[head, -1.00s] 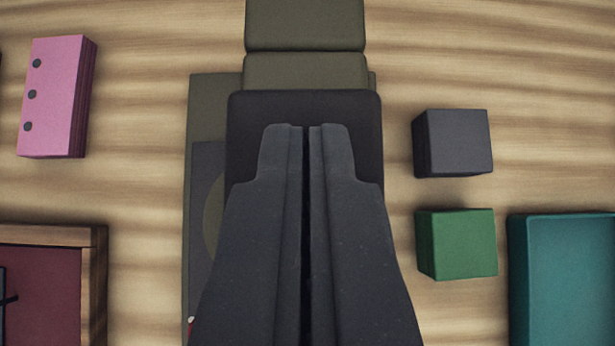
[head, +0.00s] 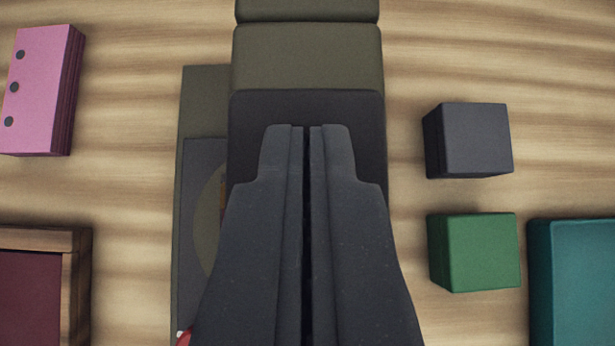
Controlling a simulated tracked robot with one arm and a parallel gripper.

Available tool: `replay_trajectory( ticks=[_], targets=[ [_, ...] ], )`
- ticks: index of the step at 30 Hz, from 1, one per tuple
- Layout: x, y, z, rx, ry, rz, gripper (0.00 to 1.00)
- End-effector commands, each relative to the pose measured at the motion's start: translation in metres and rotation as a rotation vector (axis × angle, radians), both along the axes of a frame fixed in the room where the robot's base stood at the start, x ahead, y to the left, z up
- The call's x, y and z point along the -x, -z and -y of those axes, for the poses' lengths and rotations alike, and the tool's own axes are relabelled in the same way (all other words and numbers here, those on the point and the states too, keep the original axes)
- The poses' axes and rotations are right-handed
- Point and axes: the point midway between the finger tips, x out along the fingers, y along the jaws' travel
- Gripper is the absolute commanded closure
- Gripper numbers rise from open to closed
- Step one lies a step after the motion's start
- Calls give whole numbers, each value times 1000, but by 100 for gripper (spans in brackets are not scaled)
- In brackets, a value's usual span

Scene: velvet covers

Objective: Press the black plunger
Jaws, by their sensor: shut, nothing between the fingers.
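The black plunger (head: 307,106) is a wide dark block at the front of an olive-green device (head: 307,55), in the middle of the head view. My gripper (head: 307,128) is shut and empty. Its fingertips lie over the plunger's top and appear to touch it. The fingers hide the plunger's lower middle and much of the device's base. On the left of the base a grey plate (head: 200,165) shows, with part of a pale round mark and a bit of red at the bottom.
A pink block with dark dots (head: 38,92) lies at upper left. A wooden-framed dark red tray (head: 75,290) is at lower left. A black cube (head: 470,140), a green cube (head: 475,252) and a teal tray (head: 540,285) stand at right. Bare wood separates them from the device.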

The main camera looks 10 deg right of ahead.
Motion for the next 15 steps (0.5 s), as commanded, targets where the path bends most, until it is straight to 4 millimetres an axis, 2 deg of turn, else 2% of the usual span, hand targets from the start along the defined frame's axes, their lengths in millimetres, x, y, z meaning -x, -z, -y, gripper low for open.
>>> replay_trajectory(
  ticks=[1,8,11,15],
  targets=[
    [4,10,0,1,3,-20,100],
    [5,11,0,2,4,-26,100],
    [5,4,0,1,5,-26,100],
    [4,-20,0,-1,3,-14,100]
  ],
)
